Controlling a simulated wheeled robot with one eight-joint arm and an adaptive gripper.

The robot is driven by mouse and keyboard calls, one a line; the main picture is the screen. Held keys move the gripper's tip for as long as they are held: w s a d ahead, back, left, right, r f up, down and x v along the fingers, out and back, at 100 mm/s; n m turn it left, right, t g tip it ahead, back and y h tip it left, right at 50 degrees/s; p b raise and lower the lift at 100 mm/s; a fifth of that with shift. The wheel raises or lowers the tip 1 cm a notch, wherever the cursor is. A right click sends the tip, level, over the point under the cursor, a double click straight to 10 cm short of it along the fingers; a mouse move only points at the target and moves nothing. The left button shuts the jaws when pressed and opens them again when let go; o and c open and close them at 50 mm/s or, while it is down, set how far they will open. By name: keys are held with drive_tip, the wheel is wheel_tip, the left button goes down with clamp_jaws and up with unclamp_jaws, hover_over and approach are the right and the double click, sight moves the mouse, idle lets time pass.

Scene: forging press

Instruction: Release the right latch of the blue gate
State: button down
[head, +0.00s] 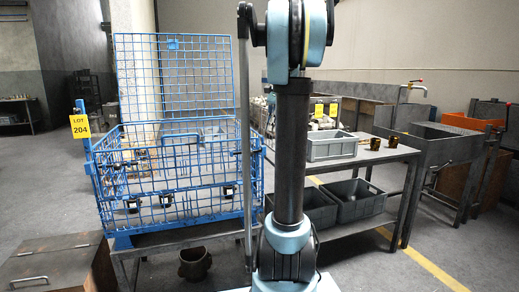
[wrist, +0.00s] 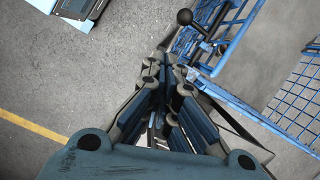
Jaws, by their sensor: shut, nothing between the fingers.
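The blue wire-mesh cage (head: 180,165) stands on a metal table left of my arm in the head view, with a tall mesh panel upright behind it. Its front gate side carries several small dark fittings; I cannot tell which is the right latch. In the wrist view, blue bars (wrist: 238,28) cross the upper right, with a black ball-ended handle (wrist: 185,17) beside them, possibly the latch. My gripper (wrist: 166,66) is shut and empty, its tips below the ball in the picture, seemingly apart from it. My gripper is out of the head view.
A grey workbench (head: 385,155) with a grey bin (head: 331,146) on top and more bins below stands to the right. A brown box (head: 55,262) with a handle lies front left. A yellow floor line runs at right.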

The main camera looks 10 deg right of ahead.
sight(251, 152)
drive_tip(key=shift+m, duration=0.6)
drive_tip(key=shift+w+d+r, duration=0.3)
drive_tip(key=shift+w+d, duration=0.2)
drive_tip(key=shift+w, duration=0.35)
drive_tip(key=shift+w+d+r, duration=0.3)
drive_tip(key=shift+w+d, duration=0.2)
drive_tip(key=shift+w, duration=0.3)
drive_tip(key=s+a+f, duration=0.2)
drive_tip(key=a+f, duration=0.4)
drive_tip(key=f, duration=0.4)
drive_tip(key=shift+a+f, duration=0.15)
drive_tip(key=shift+a, duration=0.15)
drive_tip(key=shift+s, duration=0.15)
